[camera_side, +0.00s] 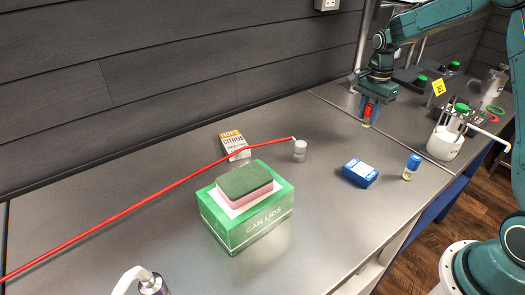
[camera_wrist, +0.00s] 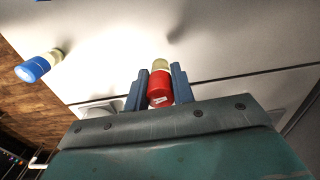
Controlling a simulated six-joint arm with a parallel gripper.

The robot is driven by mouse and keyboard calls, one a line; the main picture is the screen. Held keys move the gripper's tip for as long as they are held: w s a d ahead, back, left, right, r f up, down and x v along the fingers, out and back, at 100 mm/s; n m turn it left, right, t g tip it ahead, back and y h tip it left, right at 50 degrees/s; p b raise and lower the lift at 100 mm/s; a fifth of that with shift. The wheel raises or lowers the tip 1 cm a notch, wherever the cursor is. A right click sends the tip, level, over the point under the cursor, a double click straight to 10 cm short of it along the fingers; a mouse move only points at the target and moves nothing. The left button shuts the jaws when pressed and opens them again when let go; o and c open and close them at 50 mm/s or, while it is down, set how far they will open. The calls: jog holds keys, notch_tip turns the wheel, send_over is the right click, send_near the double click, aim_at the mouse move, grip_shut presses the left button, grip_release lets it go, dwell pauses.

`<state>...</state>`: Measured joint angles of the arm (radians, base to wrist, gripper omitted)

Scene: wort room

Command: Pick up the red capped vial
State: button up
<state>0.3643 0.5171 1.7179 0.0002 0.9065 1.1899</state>
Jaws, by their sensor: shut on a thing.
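The red capped vial (camera_side: 367,111) is between the fingers of my gripper (camera_side: 370,106) toward the back right of the grey bench. In the wrist view the red cap (camera_wrist: 160,88) sits between the two blue fingers of my gripper (camera_wrist: 160,85), with the pale yellowish glass end pointing away beyond it. My gripper is shut on it. In the side view the vial hangs upright with its red cap up; I cannot tell whether its bottom touches the bench. A blue capped vial (camera_side: 411,167) stands apart, nearer the front edge, and shows in the wrist view (camera_wrist: 39,66).
A blue box (camera_side: 360,173) lies near the blue vial. A green can lids box (camera_side: 248,228) carries a sponge (camera_side: 244,182). A grey weight-like cylinder (camera_side: 300,151), a citrus hops packet (camera_side: 234,143) and a red tube (camera_side: 140,205) lie left. A white jug (camera_side: 445,143) stands right.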

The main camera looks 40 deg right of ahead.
aim_at(370, 105)
notch_tip(370, 105, up, 16)
jog(key=shift+f, duration=0.25)
jog(key=shift+w, duration=0.15)
dwell(0.6)
